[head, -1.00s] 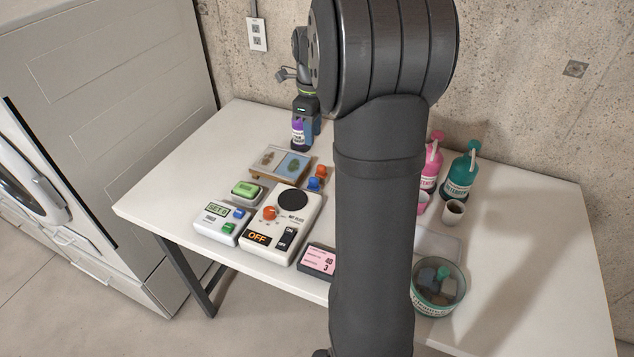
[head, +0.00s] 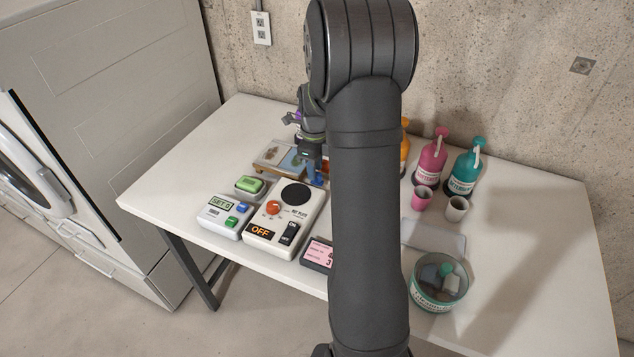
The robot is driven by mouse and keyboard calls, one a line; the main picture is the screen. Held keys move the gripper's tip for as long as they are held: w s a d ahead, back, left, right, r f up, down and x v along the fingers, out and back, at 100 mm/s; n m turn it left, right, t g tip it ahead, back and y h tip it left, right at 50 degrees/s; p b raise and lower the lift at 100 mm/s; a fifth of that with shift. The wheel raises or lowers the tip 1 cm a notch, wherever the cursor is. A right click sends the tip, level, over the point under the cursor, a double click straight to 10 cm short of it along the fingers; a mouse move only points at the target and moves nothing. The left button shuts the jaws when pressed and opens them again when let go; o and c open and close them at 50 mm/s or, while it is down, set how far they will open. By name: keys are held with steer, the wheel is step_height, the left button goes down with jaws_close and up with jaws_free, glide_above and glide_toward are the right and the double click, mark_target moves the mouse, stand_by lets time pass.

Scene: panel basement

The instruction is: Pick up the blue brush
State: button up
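My gripper (head: 312,171) points down at the back middle of the table, at the right end of a small wooden tray. A small blue item (head: 318,180), likely the blue brush, shows right at the fingertips. An orange-red item (head: 325,168) is just right of it, partly hidden by my arm. My gripper is small and partly covered in this view. I cannot tell whether its fingers are apart or touch the blue item.
The wooden tray (head: 268,163) holds two patterned pads. In front are a green block (head: 250,185), a set-point box (head: 222,216) and a hot plate (head: 283,236). Right of my arm are a pink bottle (head: 430,163), a teal bottle (head: 465,170), cups and a glass bowl (head: 438,303).

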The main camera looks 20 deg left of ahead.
steer(key=f, duration=0.4)
steer(key=shift+d+f, duration=0.25)
steer(key=shift+d, duration=0.05)
steer(key=shift+c, duration=0.2)
jaws_close()
steer(key=shift+r, duration=0.15)
step_height(320, 180, up, 10)
steer(key=shift+f, duration=0.1)
